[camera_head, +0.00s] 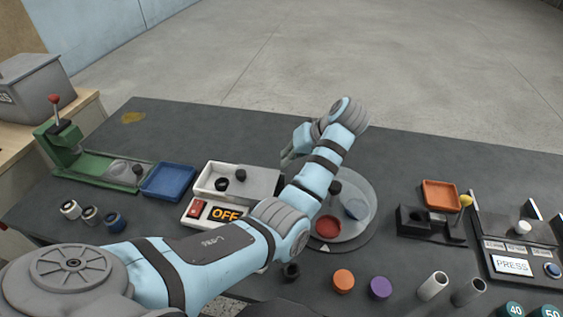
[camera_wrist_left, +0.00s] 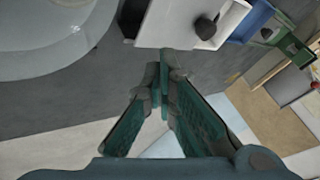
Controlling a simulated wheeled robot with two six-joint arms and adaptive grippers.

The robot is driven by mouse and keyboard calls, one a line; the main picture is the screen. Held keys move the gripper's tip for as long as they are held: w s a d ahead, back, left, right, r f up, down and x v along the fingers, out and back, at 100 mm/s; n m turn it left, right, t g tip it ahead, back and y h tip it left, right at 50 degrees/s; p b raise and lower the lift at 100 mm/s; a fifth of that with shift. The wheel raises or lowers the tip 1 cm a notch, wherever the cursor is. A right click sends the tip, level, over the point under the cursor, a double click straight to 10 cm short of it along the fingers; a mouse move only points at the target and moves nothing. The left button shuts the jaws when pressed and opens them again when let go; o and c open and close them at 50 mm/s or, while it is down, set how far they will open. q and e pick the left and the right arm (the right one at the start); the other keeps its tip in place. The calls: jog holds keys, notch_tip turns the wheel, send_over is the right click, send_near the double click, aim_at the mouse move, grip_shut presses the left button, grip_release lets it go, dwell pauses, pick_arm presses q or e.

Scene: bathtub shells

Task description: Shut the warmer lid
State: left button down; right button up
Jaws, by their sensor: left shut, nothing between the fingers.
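The warmer is a white open-topped box (camera_head: 203,192) left of my left forearm, with an OFF display (camera_head: 225,213) in front of it. Its flat grey lid (camera_head: 261,182) covers the right part, leaving the left part open. A dark knob (camera_head: 240,175) shows near the lid's left edge; it also shows in the left wrist view (camera_wrist_left: 205,28). A dark round piece (camera_head: 222,184) lies in the open part. My left gripper (camera_head: 289,157) is shut and empty, beyond the lid's right end, partly hidden by my arm.
A blue tray (camera_head: 168,182) and a green press (camera_head: 75,150) stand left of the warmer. A round clear turntable (camera_head: 362,215) lies right of it, partly under my arm. Dark tabletop (camera_head: 200,128) is free behind the warmer.

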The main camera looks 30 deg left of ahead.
aim_at(263, 173)
pick_arm(q)
jog(key=x, duration=0.3)
jog(key=b+x, duration=0.1)
jog(key=x, duration=0.5)
jog(key=shift+s+a, duration=0.25)
jog(key=shift+s, duration=0.15)
jog(key=s+a, duration=0.2)
jog(key=shift+a+r+p, duration=0.3)
jog(key=shift+r+p, duration=0.05)
jog(key=shift+s+a, duration=0.15)
jog(key=shift+s, duration=0.1)
pick_arm(e)
jog(key=shift+s+f, duration=0.2)
jog(key=shift+s, duration=0.1)
pick_arm(q)
jog(key=shift+w, duration=0.1)
